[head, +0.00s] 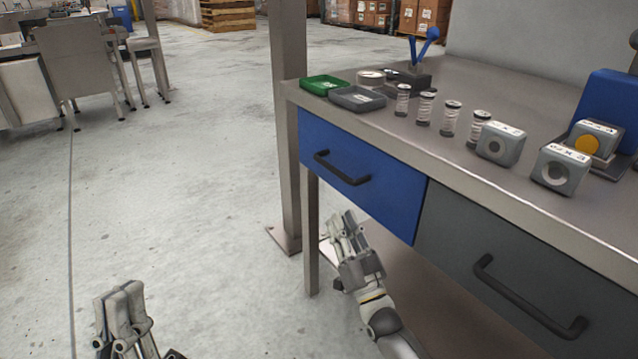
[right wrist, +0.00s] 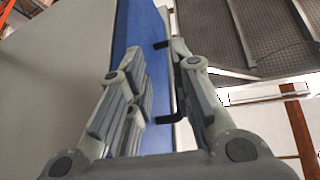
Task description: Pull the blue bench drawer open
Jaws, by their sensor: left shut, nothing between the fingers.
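The blue drawer (head: 390,195) is at the left end of the bench, its front looking flush with the bench. Its black bar handle (head: 342,170) shows in full in the head view. My right gripper (head: 343,222) is below the handle in that view, apart from it. In the right wrist view my right gripper (right wrist: 165,75) is open and empty, pointing toward the blue drawer front (right wrist: 150,30); the handle (right wrist: 180,95) appears beyond the fingers, partly hidden by the right finger. My left gripper (head: 120,292) is shut and empty, low at the left, away from the bench.
A grey drawer (head: 500,265) with its own black handle is right of the blue one. The bench top (head: 460,160) bears a green tray (head: 323,85), a grey tray (head: 357,98), several jars and boxes. A metal post (head: 290,150) stands at the bench's left end.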

